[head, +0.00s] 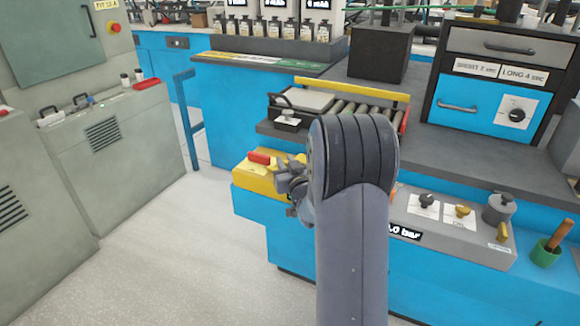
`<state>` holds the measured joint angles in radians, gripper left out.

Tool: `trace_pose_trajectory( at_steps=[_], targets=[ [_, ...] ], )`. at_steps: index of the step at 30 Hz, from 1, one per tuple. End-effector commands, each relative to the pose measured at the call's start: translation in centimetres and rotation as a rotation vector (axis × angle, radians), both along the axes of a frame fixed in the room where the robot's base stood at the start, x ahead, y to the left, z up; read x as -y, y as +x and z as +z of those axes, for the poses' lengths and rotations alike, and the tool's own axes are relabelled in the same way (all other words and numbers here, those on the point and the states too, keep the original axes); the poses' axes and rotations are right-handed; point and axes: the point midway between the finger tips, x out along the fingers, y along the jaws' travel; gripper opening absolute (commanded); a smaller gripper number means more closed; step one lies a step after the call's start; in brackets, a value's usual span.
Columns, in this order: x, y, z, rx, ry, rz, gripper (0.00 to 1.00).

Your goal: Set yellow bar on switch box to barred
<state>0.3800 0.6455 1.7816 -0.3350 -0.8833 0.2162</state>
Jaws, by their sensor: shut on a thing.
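A yellow box (252,180) with a red handle (259,158), which looks like the switch box, stands at the left front corner of the blue bench. My gripper (283,180) is low at the right part of this box, close against it. It is shut on a small part there, seemingly the yellow bar of the box. The fingertips and that part are too small and too covered by the gripper to make out clearly. The bar's exact setting cannot be read. My grey arm hides the bench to the right of the box.
A control panel (448,228) with knobs is at right. Grey cabinets (105,150) stand left; the floor (180,235) between is clear.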

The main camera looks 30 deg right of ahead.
Motion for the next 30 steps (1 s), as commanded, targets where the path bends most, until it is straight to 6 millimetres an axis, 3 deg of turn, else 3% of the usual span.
trace_pose_trajectory(
  at_steps=[3, 11, 12, 19, 30],
  targets=[
    [-0.82, 1.0, -0.17, 0.005, -0.002, 0.003, 0.0],
    [-0.84, 1.09, 0.04, 0.001, 0.001, 0.0, 0.0],
    [-0.84, 1.09, 0.04, 0.001, 0.001, 0.0, 0.2],
    [-0.84, 1.08, 0.03, 0.001, 0.001, 0.0, 0.38],
    [-0.91, 0.34, 0.04, 0.001, 0.001, 0.0, 0.39]
  ],
)
